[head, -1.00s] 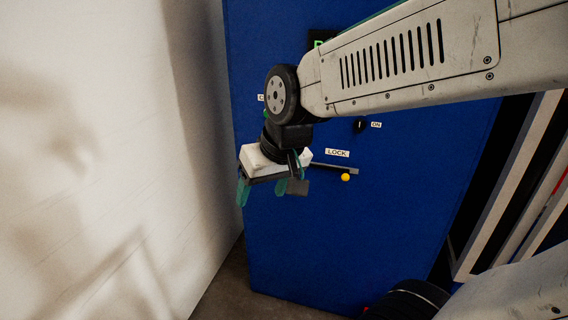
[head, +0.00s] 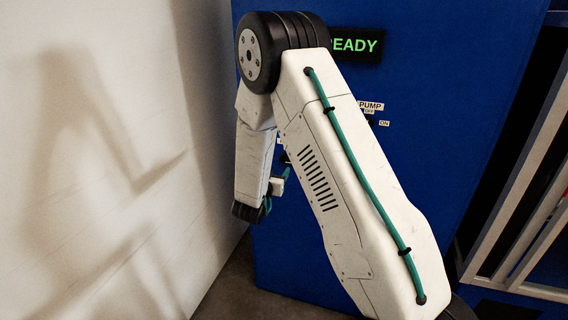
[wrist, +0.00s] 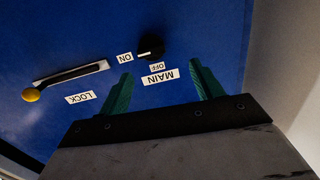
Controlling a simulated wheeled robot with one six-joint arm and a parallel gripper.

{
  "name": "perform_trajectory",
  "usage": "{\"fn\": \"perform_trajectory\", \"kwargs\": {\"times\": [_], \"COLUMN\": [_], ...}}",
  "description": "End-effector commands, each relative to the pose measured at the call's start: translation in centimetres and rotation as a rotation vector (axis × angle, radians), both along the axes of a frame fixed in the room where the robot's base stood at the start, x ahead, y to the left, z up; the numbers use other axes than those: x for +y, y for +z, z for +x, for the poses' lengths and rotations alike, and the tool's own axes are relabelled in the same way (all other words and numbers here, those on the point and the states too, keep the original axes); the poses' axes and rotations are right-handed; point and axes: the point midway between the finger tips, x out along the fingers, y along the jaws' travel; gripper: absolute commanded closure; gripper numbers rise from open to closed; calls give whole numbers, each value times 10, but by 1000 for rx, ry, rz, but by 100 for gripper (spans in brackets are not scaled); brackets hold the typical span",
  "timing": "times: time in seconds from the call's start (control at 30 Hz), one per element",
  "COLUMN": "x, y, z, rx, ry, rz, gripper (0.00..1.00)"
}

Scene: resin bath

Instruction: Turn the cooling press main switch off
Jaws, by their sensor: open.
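The main switch is a black rotary knob (wrist: 151,47) on the blue press panel, seen upside down in the wrist view. Its pale pointer mark appears to face the ON label (wrist: 125,57). The OFF label (wrist: 157,66) and the MAIN label (wrist: 160,77) lie on the knob's near side. My gripper (wrist: 161,67) is open and empty, its green fingers apart and pointing toward the panel. The knob appears beyond the fingertips, between their lines and nearer the left finger, with no visible contact. In the head view my arm hides the main switch and most of the gripper (head: 282,178).
A lock lever (wrist: 70,72) with a yellow ball end is left of the knob in the wrist view, beside a LOCK label (wrist: 80,97). In the head view, a READY display (head: 356,44) and PUMP label (head: 370,105) show. A white wall (head: 100,160) stands at the left.

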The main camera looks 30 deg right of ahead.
Motion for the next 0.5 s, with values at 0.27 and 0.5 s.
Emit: {"fn": "perform_trajectory", "kwargs": {"times": [0.27,0.5], "x": [-19,-50], "y": [-8,-8], "z": [2,26], "rx": [-15,-15], "ry": [-49,-48], "rz": [-64,-63], "gripper": [35,35]}}
